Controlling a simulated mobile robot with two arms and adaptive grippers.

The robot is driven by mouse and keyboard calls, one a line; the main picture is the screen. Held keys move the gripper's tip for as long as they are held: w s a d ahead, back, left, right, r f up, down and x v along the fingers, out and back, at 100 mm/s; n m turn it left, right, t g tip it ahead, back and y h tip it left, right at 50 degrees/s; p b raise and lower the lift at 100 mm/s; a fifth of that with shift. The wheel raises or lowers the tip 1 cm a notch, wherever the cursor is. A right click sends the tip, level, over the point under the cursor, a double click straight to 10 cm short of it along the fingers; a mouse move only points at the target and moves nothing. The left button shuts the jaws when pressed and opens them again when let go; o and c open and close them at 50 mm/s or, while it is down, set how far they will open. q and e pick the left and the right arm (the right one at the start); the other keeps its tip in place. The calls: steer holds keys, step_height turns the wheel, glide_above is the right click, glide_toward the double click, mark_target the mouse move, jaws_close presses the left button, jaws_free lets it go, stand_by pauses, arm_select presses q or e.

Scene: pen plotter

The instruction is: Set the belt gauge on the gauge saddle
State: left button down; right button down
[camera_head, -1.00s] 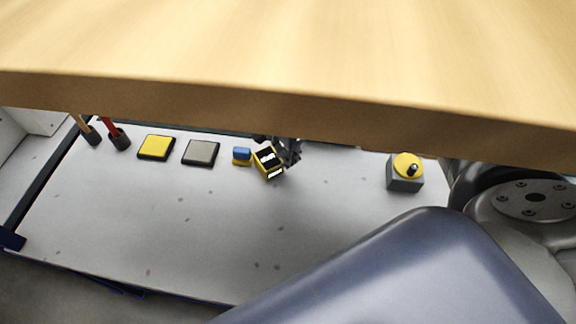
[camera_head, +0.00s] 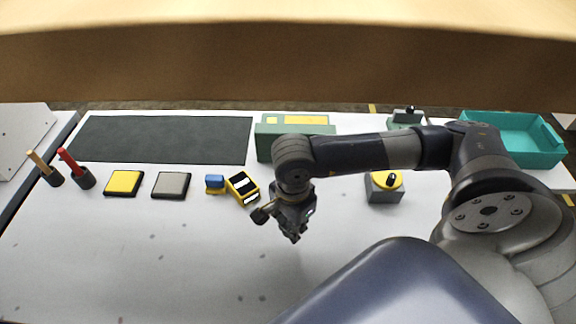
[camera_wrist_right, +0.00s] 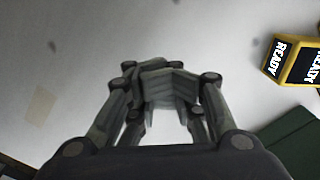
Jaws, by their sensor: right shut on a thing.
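My right gripper (camera_head: 293,236) hangs over the white worktop, in front and to the right of a yellow-and-black box marked READY (camera_head: 243,188). In the right wrist view the gripper (camera_wrist_right: 168,88) is shut on a small grey thing, mostly hidden by the fingers; I cannot tell if it is the belt gauge. The READY box (camera_wrist_right: 297,62) is apart from the fingers there. A blue block on a yellow base (camera_head: 215,184) stands left of the READY box. I cannot tell which thing is the gauge saddle. My left gripper is out of view.
A green machine with a yellow top (camera_head: 270,140) stands behind my right arm. A grey block with a yellow disc and black knob (camera_head: 385,187) is at right, a teal bin (camera_head: 545,150) farther right. Yellow (camera_head: 124,183) and grey (camera_head: 171,185) pads lie left. The front worktop is clear.

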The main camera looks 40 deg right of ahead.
steer(key=shift+c, duration=2.4)
jaws_free()
steer(key=shift+r, duration=0.1)
